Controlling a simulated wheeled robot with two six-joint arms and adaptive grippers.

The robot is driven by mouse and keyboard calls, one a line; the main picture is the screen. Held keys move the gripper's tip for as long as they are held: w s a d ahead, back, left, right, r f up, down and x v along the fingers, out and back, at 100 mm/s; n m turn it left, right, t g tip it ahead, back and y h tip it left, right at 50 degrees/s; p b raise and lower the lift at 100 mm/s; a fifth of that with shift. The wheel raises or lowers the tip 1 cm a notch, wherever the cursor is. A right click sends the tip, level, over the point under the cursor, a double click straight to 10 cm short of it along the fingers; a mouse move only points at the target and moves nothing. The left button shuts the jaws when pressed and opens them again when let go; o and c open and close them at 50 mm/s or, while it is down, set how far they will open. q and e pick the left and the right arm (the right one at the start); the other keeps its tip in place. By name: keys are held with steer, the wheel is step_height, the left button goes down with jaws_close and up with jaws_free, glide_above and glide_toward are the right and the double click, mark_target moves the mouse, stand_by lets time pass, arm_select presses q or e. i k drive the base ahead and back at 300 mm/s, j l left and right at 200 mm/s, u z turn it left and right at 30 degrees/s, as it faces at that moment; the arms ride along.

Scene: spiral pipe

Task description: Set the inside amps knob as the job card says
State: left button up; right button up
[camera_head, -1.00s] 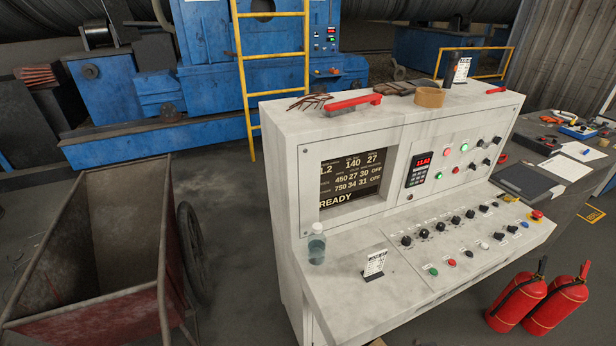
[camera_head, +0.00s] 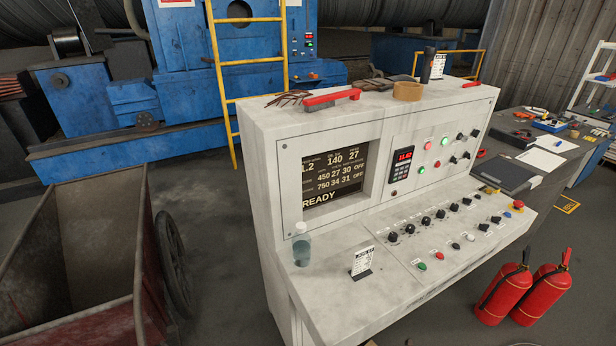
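A grey control console (camera_head: 400,270) stands in the middle of the view. A row of black knobs (camera_head: 426,222) runs along its sloped desk; their labels are too small to read, so I cannot tell which is the inside amps knob. A small white job card (camera_head: 362,262) stands on the desk left of the knobs, its text unreadable. The dark display (camera_head: 335,175) shows 1.2, 140, 27, rows 450 27 30 OFF and 750 34 31 OFF, and READY. Neither of my grippers is in view.
A bottle (camera_head: 301,246) stands at the desk's left end. A red brush (camera_head: 332,97) and tape roll (camera_head: 407,91) lie on top. A rusty cart (camera_head: 100,240) is at left, fire extinguishers (camera_head: 503,293) at right, a side table (camera_head: 545,180) behind. Floor shows between cart and console.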

mark_target(410, 228)
steer(key=z, duration=1.35)
